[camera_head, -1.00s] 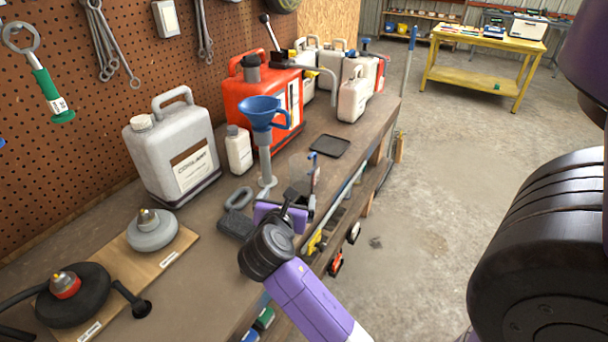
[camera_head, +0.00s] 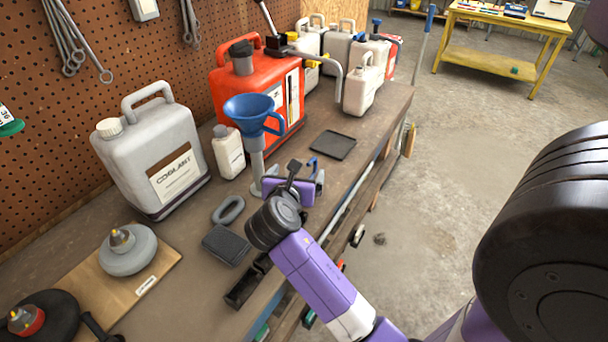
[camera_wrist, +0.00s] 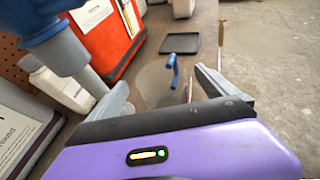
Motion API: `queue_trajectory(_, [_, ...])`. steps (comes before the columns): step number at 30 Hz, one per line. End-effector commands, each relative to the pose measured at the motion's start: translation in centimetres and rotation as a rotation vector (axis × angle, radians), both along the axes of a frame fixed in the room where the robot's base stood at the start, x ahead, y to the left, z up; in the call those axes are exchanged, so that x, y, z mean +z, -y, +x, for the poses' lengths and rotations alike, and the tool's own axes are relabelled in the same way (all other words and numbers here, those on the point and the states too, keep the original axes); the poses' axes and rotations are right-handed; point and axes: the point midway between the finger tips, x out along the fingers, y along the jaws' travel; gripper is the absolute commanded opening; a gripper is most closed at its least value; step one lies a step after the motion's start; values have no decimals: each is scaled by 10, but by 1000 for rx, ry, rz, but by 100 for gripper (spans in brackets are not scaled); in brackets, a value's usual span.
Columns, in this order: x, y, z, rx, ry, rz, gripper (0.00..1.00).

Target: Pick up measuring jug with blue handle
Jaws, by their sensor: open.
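The measuring jug is clear and hard to make out; its see-through body (camera_wrist: 153,84) and blue handle (camera_wrist: 173,70) show in the wrist view, between and just beyond the fingertips. In the head view the blue handle (camera_head: 313,163) shows past my gripper, and the jug's body is barely visible. My gripper (camera_wrist: 165,92) is open, with one finger on each side of the jug in the picture. In the head view my gripper (camera_head: 294,176) is over the bench's front part. I cannot tell whether the fingers touch the jug.
A blue funnel (camera_head: 250,108) on a grey stand is close at left. Behind it stand a small white bottle (camera_head: 229,152), a red can (camera_head: 232,85) and a coolant jug (camera_head: 150,150). A black tray (camera_head: 333,145) lies beyond.

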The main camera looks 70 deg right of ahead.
Motion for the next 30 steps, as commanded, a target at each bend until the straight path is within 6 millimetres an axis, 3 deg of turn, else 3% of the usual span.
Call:
queue_trajectory(16, [-25,60,8,-3,0,0,96])
queue_trajectory(26, [-29,67,10,0,1,0,96])
queue_trajectory(30, [-29,67,9,0,1,0,72])
